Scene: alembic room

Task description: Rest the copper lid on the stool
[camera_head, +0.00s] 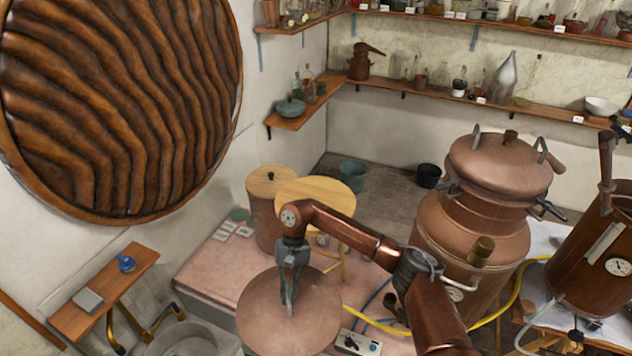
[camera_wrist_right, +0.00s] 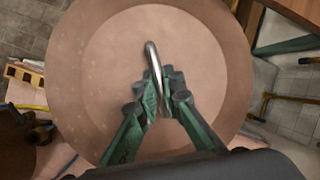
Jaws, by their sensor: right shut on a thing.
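The copper lid (camera_head: 262,312) is a broad round disc at the bottom centre of the head view. It fills most of the right wrist view (camera_wrist_right: 95,60), with a curved metal handle (camera_wrist_right: 153,62) at its middle. My right gripper (camera_head: 289,290) is above the lid, shut on its handle; its green fingers (camera_wrist_right: 160,98) pinch the handle in the wrist view. What lies under the lid is hidden. The stool (camera_head: 308,190) has a round pale wooden top and thin legs, and stands behind the lid. My right arm partly covers it. My left gripper is not in view.
A copper drum with a wooden top (camera_head: 268,182) stands left of the stool. A large copper still (camera_head: 475,225) stands to the right. A yellow hose (camera_head: 512,300) and a small control box (camera_head: 357,343) lie near the lid. A sink (camera_head: 190,340) is at lower left.

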